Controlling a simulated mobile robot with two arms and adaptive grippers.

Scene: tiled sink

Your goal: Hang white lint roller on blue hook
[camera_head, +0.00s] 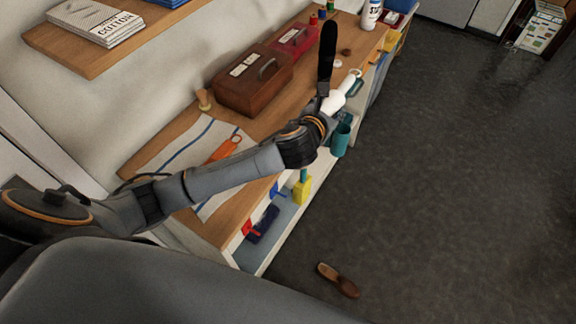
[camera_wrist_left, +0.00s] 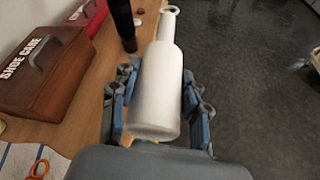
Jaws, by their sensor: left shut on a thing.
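The white lint roller (camera_wrist_left: 157,85) is between the blue-padded fingers of my left gripper (camera_wrist_left: 155,100) in the left wrist view, its ringed narrow end pointing away from me. In the head view the lint roller (camera_head: 335,101) shows as a white piece beyond my left gripper (camera_head: 322,118), near the bench's front edge. My left gripper is shut on it. A small blue piece on the bench front (camera_head: 273,190) looks like the blue hook, to the left of and nearer than the gripper; it is partly hidden and hard to make out. My right gripper is not in view.
A wooden shoe care box (camera_head: 253,82) and a red box (camera_head: 293,40) stand on the bench. A tall black object (camera_head: 326,50) is beside the gripper. A teal cup (camera_head: 340,139) is below it.

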